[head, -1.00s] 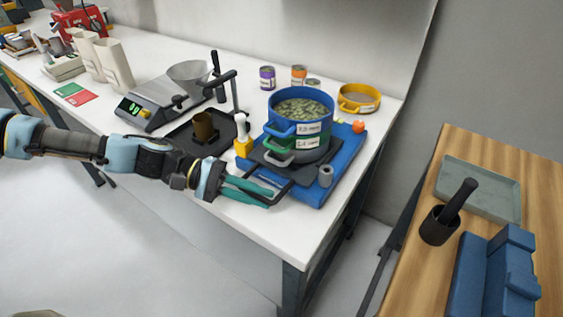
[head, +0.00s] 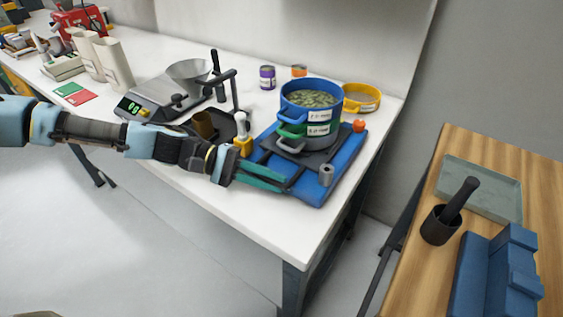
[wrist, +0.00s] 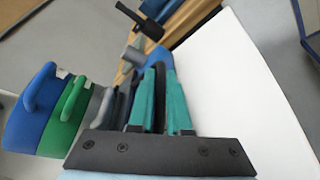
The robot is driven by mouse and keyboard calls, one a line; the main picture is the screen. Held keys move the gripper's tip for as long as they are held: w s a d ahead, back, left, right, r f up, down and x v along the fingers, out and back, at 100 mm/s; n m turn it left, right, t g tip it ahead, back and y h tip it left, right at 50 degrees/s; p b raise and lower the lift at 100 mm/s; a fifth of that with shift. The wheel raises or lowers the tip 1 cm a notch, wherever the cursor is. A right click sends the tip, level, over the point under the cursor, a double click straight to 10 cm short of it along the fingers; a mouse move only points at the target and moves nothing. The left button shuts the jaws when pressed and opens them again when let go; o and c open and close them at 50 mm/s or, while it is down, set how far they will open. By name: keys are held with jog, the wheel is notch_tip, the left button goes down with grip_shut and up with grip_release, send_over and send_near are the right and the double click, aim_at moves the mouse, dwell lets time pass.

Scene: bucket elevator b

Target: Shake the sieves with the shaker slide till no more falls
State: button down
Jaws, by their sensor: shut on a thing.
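The sieve stack stands upright on the dark slide plate (head: 268,146) of the blue shaker base (head: 345,168). On top is a blue sieve (head: 291,116) holding greenish pieces. Below it are a green sieve (head: 291,131) and a grey pan (head: 290,148). The stack also shows in the wrist view, with its blue sieve (wrist: 30,112) at the left edge. My gripper (head: 272,178) is shut on the slide's black handle (head: 292,181) at the near left of the base. In the wrist view, the handle lies between my teal fingers (wrist: 158,98). The lower sieves' contents are hidden.
A grey cylinder (head: 326,175) and an orange-red knob (head: 359,126) are on the base. A yellow sieve (head: 361,104) and a purple can (head: 267,77) stand behind. The table's front edge is close.

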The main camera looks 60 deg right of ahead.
jog(key=shift+a+f+p, duration=0.1)
jog(key=shift+a+p, duration=0.45)
jog(key=shift+a, duration=1.8)
jog(key=shift+d+b, duration=0.35)
jog(key=shift+d, duration=1.95)
jog(key=shift+c, duration=1)
grip_release()
jog(key=shift+p+v, duration=0.6)
jog(key=shift+v, duration=2.9)
